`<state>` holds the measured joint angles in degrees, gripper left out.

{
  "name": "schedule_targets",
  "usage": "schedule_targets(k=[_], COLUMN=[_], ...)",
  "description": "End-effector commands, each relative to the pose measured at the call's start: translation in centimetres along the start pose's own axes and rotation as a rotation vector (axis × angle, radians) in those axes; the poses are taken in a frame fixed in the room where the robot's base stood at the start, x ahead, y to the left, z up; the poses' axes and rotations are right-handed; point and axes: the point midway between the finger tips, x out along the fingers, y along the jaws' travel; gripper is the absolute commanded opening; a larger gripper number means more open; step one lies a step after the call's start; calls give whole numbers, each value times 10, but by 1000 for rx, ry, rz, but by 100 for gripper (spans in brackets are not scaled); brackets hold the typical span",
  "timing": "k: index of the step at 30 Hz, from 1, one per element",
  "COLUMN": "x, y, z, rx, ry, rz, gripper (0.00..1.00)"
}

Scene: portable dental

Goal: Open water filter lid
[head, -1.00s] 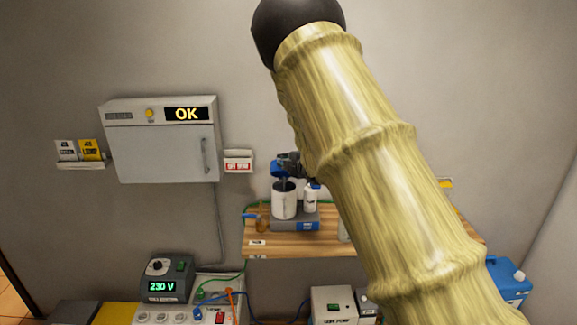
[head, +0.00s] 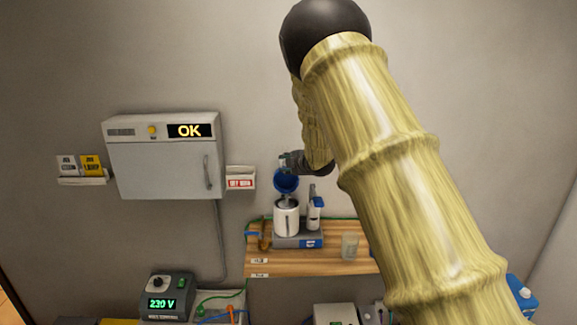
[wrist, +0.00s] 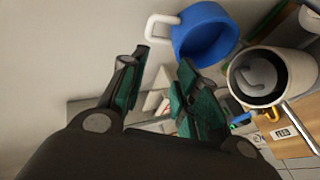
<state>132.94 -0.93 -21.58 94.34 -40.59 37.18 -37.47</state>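The water filter is a white canister (head: 286,218) on a grey base on the wooden shelf. Its blue lid (head: 286,180) stands tilted up above the canister's mouth. In the wrist view, the lid (wrist: 205,35) has a white loop handle (wrist: 160,24), and the canister (wrist: 270,78) is open with its dark inside and a grey part showing. My gripper (wrist: 163,64) is open, its fingers apart with nothing between them. The handle is just beyond the fingertips; whether they touch it cannot be told. In the head view, my gripper (head: 288,160) is small and partly hidden behind the lid.
A white and blue bottle (head: 315,212) stands right beside the canister. A clear cup (head: 349,246) is on the shelf (head: 300,262) farther right. A wall cabinet (head: 165,165) reading OK hangs at left. My arm covers the right side.

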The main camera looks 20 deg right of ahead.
Motion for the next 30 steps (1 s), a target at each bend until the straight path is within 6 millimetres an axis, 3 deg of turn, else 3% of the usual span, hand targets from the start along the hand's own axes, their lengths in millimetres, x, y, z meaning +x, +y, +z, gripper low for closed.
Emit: schedule_targets(k=[7,11,24,30], x=[-3,-15,-90,-113], y=[0,0,1,0], z=[0,0,-1,0], rx=[0,0,0,0], ry=[-1,0,0,-1], rz=[-1,0,1,0], gripper=[31,31,31,31])
